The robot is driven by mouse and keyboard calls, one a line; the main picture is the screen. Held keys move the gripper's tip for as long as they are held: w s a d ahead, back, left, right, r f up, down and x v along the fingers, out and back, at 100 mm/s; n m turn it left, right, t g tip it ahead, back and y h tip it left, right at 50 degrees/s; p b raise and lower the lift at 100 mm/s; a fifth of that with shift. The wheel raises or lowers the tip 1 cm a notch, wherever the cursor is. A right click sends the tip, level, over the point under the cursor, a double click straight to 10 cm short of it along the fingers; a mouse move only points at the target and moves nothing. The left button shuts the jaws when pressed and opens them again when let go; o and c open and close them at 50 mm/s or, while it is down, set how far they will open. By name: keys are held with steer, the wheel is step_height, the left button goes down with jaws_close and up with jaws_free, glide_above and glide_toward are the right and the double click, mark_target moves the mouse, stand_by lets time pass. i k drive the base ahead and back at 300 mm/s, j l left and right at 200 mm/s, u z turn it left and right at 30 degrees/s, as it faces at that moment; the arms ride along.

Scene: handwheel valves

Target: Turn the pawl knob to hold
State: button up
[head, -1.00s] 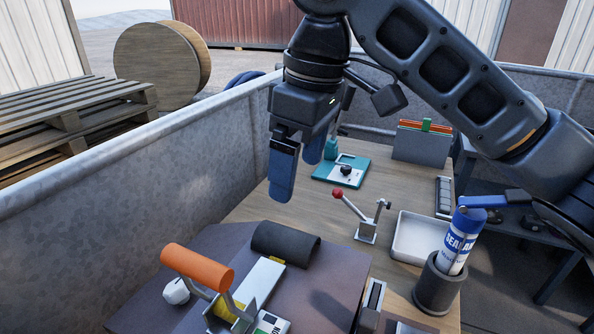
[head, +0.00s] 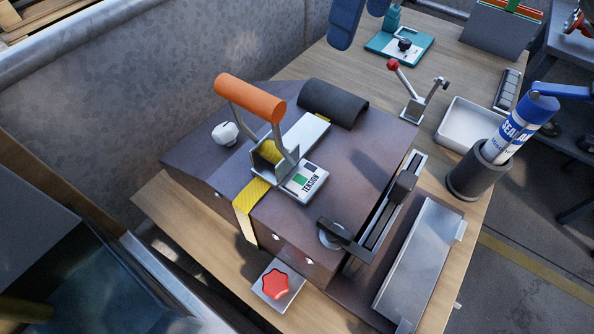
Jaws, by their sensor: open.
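A red star-shaped knob (head: 276,284) sits on a small metal plate at the front of the dark housing. A white knob (head: 225,133) sits on the housing's left slope. No readable label marks either as the pawl knob. An orange-handled ratchet lever (head: 250,98) stands over a yellow strap (head: 250,198), beside a plate (head: 305,182) marked TENSION with a green patch. My gripper (head: 361,22) is at the top edge, open and empty, with only its blue fingers showing. It is well away from both knobs, near the back of the table.
A black half-round cover (head: 332,103) and a slide rail (head: 388,215) are on the housing. To the right are a red-balled lever (head: 408,88), a white tray (head: 468,125) and a sealant can (head: 520,128) in a dark cup. A metal wall (head: 120,140) runs along the left.

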mark_target(225, 134)
steer(key=i+l+u, duration=0.1)
steer(key=l+u, duration=0.3)
steer(key=i+l+u, duration=0.1)
steer(key=l+u, duration=0.25)
steer(key=j, duration=0.1)
